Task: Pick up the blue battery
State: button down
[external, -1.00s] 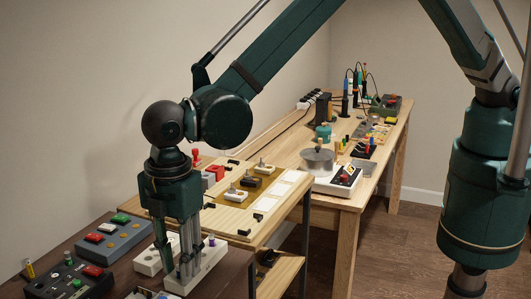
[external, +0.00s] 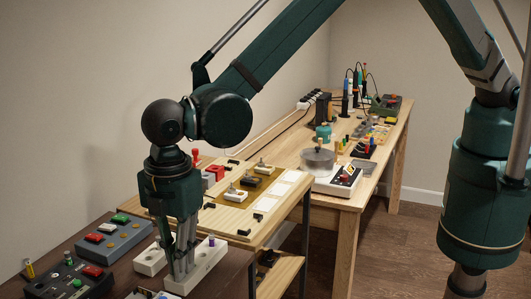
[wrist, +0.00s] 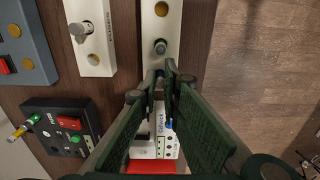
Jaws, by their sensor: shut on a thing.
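My gripper (external: 180,268) points down over a white holder block (external: 213,262) with round sockets, at the front of the dark bench. Its fingers are closed together around a small upright piece at the block's near end, presumably the blue battery. The fingers hide nearly all of this piece, so its colour is not clear. In the wrist view my gripper (wrist: 162,76) sits over the lower end of the same block (wrist: 163,18). A grey-topped battery (wrist: 160,47) stands in the block just above the fingertips; its purple side shows in the external view (external: 211,241).
A second white block (wrist: 92,52) with a grey-topped battery stands to the left. A black box (wrist: 62,125) with red and green buttons and a grey-blue box (external: 115,240) are further left. A white device with a red part (wrist: 150,166) lies below the gripper. The bench's right edge is close.

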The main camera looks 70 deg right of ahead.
notch_tip(320, 180, up, 10)
jog(key=shift+f, duration=0.15)
dwell(0.4)
